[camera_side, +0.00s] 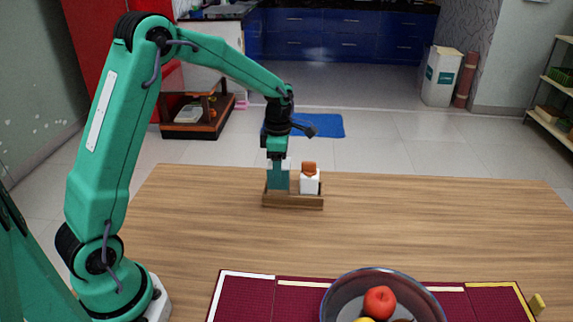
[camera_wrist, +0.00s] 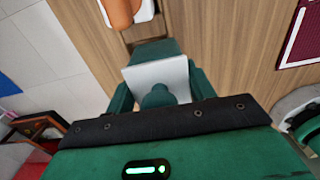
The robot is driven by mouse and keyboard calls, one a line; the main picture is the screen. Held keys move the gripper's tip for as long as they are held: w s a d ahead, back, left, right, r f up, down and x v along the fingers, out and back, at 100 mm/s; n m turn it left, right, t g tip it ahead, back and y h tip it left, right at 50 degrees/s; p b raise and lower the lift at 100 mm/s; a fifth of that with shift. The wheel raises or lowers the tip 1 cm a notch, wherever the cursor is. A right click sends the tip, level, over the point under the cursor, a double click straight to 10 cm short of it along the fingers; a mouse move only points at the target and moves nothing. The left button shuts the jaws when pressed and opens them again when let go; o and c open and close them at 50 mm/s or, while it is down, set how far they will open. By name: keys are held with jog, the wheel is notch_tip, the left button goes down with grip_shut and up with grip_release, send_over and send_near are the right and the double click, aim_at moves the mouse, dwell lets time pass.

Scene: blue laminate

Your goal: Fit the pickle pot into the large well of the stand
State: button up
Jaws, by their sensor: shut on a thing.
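My gripper (camera_side: 278,163) points down over the left part of the wooden stand (camera_side: 294,202). It is shut on the pickle pot (camera_side: 280,184), which looks green with a pale square top. In the wrist view the pot's pale top (camera_wrist: 172,73) with a green knob lies between my two fingers (camera_wrist: 160,92). The pot is upright, and its lower end meets the stand's left part in the side view. The well under it is hidden, so I cannot tell how deep it sits.
A white pot with an orange-brown top (camera_side: 310,181) stands in the stand's right part, close beside the held pot. A dark bowl with fruit (camera_side: 340,292) rests on a maroon mat (camera_side: 245,298) at the front. The wooden table (camera_side: 430,225) right of the stand is clear.

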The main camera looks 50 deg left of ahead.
jog(key=shift+w+a+f, duration=0.3)
jog(key=shift+a+f, duration=0.15)
jog(key=shift+a, duration=0.35)
jog(key=shift+f, duration=2)
jog(key=shift+f, duration=0.1)
jog(key=o, duration=1.2)
notch_tip(320, 180, up, 12)
jog(key=shift+f, duration=0.2)
jog(key=shift+r, duration=0.3)
